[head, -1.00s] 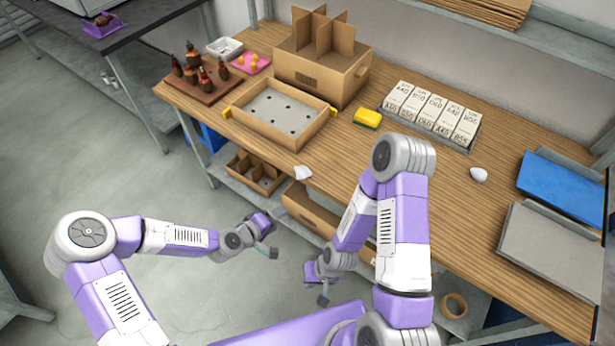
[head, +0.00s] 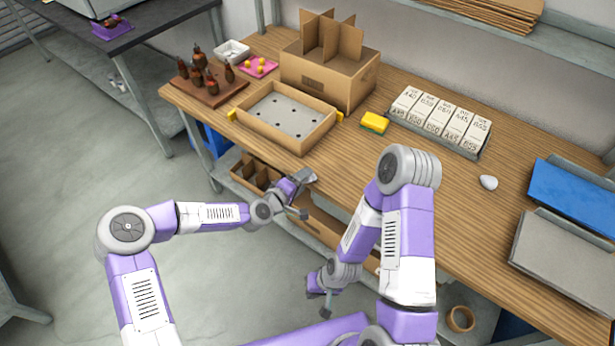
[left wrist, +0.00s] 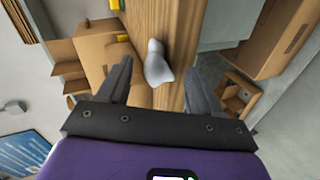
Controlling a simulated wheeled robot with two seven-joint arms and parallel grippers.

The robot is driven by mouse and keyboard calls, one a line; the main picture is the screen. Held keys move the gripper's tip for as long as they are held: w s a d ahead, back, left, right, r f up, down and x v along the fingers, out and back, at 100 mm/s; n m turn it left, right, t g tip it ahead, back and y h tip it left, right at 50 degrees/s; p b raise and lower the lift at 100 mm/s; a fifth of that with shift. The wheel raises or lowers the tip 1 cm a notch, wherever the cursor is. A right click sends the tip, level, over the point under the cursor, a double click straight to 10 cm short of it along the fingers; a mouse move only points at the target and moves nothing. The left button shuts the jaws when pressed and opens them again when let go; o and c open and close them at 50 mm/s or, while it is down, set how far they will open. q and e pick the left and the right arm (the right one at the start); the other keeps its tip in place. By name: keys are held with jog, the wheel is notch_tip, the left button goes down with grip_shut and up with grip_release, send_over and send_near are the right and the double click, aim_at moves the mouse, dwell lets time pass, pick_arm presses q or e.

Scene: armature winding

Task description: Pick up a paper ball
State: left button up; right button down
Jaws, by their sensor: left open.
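A small white paper ball (left wrist: 156,66) lies near the front edge of the wooden table. In the left wrist view it is between the two spread fingers of my left gripper (left wrist: 160,66), with gaps on both sides. In the head view my left gripper (head: 304,194) is at the table's front edge, open and empty, and hides this ball. A second white ball-like lump (head: 488,182) lies on the table at the right, left of the blue panel. My right gripper (head: 327,294) hangs low in front of the table; its fingers are too small to judge.
A shallow cardboard tray (head: 300,146), a yellow sponge (head: 374,122) and a row of white boxes (head: 440,118) stand on the table (head: 460,212). A blue panel (head: 574,190) and a grey panel (head: 562,250) are at the right. Cardboard boxes sit on the shelf below.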

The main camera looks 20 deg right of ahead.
pick_arm(q)
jog(key=c, duration=1.1)
